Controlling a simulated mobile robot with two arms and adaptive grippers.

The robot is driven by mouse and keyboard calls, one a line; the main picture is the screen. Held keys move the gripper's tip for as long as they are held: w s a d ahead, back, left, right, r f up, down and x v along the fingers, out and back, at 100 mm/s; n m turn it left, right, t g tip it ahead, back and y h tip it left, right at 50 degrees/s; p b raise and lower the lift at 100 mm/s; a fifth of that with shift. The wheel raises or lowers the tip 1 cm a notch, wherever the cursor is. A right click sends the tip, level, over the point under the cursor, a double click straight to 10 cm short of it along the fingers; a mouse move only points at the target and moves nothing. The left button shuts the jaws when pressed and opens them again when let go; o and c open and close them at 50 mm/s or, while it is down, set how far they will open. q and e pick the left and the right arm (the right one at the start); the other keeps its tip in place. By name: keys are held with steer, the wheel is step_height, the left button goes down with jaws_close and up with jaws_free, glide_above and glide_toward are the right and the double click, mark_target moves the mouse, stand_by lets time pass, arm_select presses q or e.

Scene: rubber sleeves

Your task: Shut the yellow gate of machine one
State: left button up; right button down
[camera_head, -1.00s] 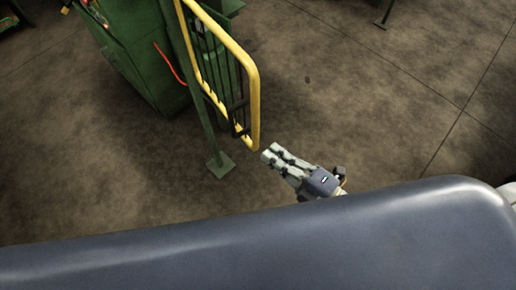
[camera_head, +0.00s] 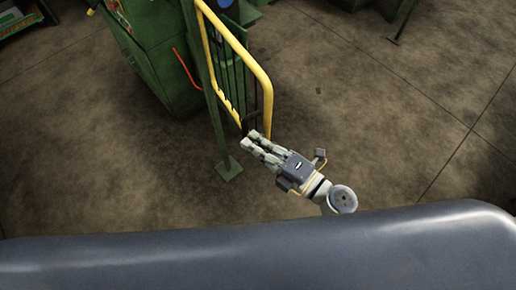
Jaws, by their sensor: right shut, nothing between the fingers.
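The yellow gate (camera_head: 254,62) is a yellow tube frame with dark bars, beside a green post, and stands swung out from the green machine (camera_head: 160,58). My right gripper (camera_head: 251,141) is shut and empty, with its fingertips at the lower free corner of the gate. The fingertips overlap the gate's lower end in the picture; I cannot tell whether they touch it. My left gripper is not in view.
The green post (camera_head: 213,110) stands on a square foot plate (camera_head: 229,168) left of my gripper. A red cable (camera_head: 188,66) hangs on the machine. Brown floor (camera_head: 380,100) to the right is clear. A green stand foot (camera_head: 396,38) is at the upper right.

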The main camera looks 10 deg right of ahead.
steer(key=shift+w+d, duration=0.3)
steer(key=shift+d, duration=0.6)
steer(key=shift+d, duration=0.1)
